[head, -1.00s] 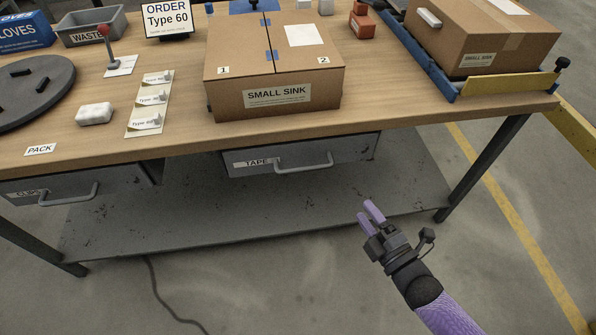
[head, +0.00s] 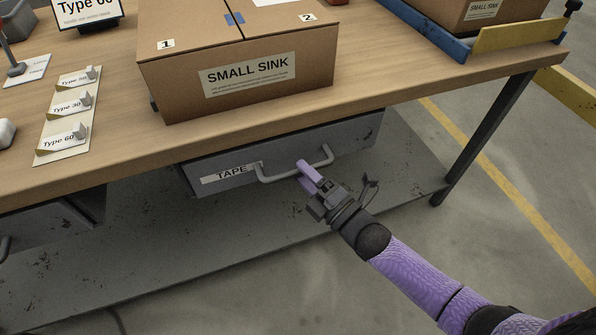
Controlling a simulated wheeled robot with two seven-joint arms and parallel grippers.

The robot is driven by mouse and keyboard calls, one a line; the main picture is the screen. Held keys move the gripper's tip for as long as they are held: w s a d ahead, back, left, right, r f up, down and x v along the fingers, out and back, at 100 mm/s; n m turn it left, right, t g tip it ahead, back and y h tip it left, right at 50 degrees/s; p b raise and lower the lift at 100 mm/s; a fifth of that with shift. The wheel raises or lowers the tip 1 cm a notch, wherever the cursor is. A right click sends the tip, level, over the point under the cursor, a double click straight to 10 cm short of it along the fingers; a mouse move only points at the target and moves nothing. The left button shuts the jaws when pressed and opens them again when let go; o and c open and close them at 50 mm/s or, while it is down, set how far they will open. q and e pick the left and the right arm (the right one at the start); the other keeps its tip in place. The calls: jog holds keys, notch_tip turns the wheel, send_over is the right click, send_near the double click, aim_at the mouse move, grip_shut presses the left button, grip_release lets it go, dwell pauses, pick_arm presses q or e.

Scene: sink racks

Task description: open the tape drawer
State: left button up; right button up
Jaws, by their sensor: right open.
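The tape drawer (head: 222,168) is a grey drawer under the table top, with a white TAPE label (head: 230,174) and a light grey bar handle (head: 283,176). Its front sits under the table edge. My right gripper (head: 307,176) is open, with its purple fingers at the right half of the handle. One finger overlaps the bar in the picture; I cannot tell whether it touches. My left gripper is out of view.
A SMALL SINK box (head: 240,72) stands on the table (head: 120,148) above the drawer. Another grey drawer (head: 50,232) is at lower left. A lower shelf (head: 200,258) lies beneath. A table leg (head: 490,135) stands at right.

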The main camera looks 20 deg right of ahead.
jog(key=shift+x, duration=0.85)
grip_shut()
dwell(0.8)
